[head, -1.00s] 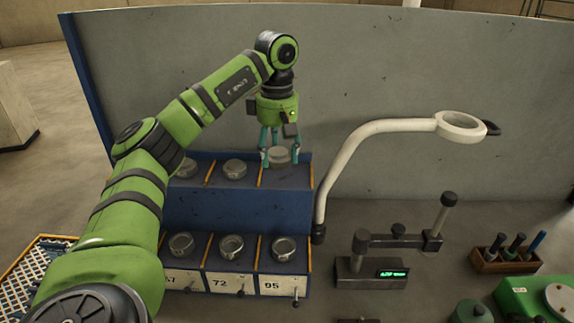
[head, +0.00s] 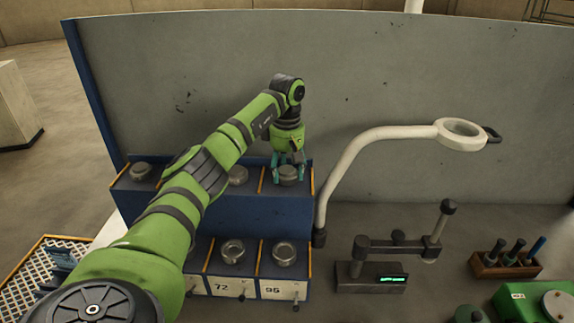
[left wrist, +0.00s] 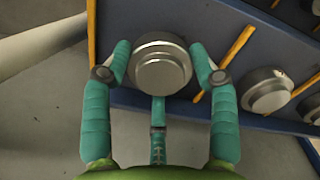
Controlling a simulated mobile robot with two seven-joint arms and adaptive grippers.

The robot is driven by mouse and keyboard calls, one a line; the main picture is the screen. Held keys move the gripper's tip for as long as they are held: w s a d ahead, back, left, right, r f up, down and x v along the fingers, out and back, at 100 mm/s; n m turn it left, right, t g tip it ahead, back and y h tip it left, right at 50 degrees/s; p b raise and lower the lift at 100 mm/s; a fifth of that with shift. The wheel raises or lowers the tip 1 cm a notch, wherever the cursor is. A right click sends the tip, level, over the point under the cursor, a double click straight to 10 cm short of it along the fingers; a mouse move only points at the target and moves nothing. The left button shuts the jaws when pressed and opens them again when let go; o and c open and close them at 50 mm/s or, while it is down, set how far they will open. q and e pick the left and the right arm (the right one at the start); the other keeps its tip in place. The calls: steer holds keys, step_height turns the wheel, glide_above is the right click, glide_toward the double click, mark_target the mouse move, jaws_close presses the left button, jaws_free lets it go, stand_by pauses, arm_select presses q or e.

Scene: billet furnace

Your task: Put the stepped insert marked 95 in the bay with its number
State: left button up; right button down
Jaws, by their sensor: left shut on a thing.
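My left gripper (head: 289,172) is shut on a stepped metal insert (head: 289,178) at the right-hand bay of the rack's upper tier. In the left wrist view the same insert (left wrist: 160,66) sits between the teal fingers, its smaller step facing the camera. No number on it is readable, and I cannot tell whether it touches the bay floor. The blue rack (head: 250,213) has number plates on its lower tier. The plate reading 95 (head: 283,290) is at the lower right, below a bay holding a round metal piece (head: 284,253). My right gripper is not in view.
Other inserts sit in the upper tier, at the middle (head: 237,176) and left (head: 141,171). Orange dividers separate the bays. A white magnifier lamp arm (head: 335,170) rises close beside the rack's right end. A gauge with a green display (head: 370,278) stands further right.

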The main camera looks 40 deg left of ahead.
mark_target(287, 169)
arm_select(q)
steer(key=shift+d, duration=0.1)
steer(key=o, duration=1.4)
steer(key=shift+f, duration=0.15)
steer(key=shift+s, duration=0.1)
steer(key=shift+r+b, duration=0.4)
steer(key=shift+r, duration=0.2)
step_height(287, 169, up, 5)
steer(key=shift+f+b, duration=0.1)
steer(key=shift+b, duration=0.65)
step_height(287, 169, up, 6)
steer(key=shift+r+p, duration=0.15)
steer(key=shift+p, duration=0.5)
